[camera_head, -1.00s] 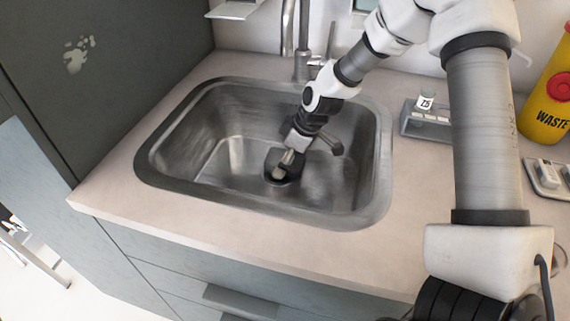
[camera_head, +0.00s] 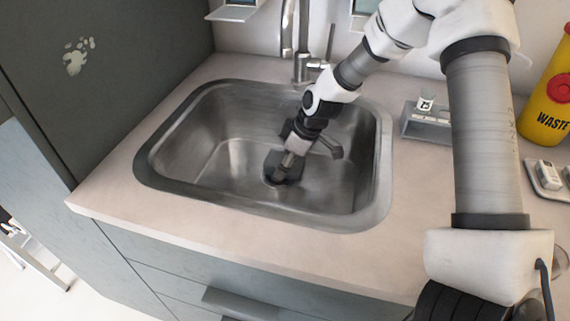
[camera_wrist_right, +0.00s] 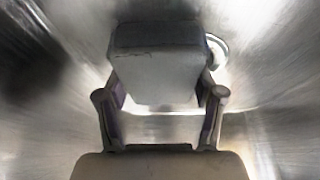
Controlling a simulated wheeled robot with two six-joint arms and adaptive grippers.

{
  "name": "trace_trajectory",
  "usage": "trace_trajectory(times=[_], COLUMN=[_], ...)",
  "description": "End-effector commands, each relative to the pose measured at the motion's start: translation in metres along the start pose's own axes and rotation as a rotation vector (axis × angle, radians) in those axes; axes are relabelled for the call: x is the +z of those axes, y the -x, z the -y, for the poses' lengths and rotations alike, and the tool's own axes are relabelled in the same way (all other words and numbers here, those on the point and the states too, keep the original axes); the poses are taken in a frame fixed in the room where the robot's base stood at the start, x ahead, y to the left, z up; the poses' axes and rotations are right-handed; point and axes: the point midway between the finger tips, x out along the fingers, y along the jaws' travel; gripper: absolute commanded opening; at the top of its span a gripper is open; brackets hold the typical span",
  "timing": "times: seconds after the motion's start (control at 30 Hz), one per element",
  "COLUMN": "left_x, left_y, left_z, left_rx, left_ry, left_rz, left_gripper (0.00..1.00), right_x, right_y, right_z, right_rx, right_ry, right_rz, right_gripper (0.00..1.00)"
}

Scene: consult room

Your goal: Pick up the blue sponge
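My right arm reaches down into the steel sink (camera_head: 160,165). My right gripper (camera_head: 281,175) is low in the basin, over a dark patch at the bottom. In the right wrist view, a pale grey block (camera_wrist_right: 157,72) sits at the ends of the two gripper fingers (camera_wrist_right: 161,98), which stand apart. The block looks grey-white, not blue, and I cannot tell whether it is the sponge. I also cannot tell whether the fingers press on it. No clearly blue sponge shows in either view. My left gripper is not in view.
The faucet (camera_head: 302,60) rises behind the sink. A small grey holder (camera_head: 427,124) stands on the counter to the right, near a yellow waste container (camera_head: 549,110). The counter (camera_head: 110,185) left of the sink is clear. A dark cabinet (camera_head: 110,90) stands at the left.

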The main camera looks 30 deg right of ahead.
Motion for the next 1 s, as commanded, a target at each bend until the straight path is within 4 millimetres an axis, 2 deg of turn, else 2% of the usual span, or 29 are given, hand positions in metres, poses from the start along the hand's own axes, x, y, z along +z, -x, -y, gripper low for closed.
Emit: trace_trajectory(times=[0.33,0.47,0.73,0.83,1.0], left_x=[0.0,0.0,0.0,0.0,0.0], left_y=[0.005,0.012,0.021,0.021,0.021], left_z=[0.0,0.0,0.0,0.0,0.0], left_rx=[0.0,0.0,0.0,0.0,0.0], left_ry=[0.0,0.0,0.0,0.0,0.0], left_rz=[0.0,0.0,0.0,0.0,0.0], left_gripper=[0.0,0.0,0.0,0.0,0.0], right_x=[-0.002,-0.011,-0.035,-0.039,-0.04], right_y=[0.005,0.024,0.083,0.094,0.097], right_z=[0.0,-0.001,-0.001,-0.001,0.0], right_rx=[0.0,0.002,0.004,0.003,0.0], right_ry=[0.0,0.001,0.001,0.001,0.0], right_rz=[0.0,-0.003,-0.002,0.0,0.002], right_gripper=[0.52,0.52,0.52,0.52,0.52])
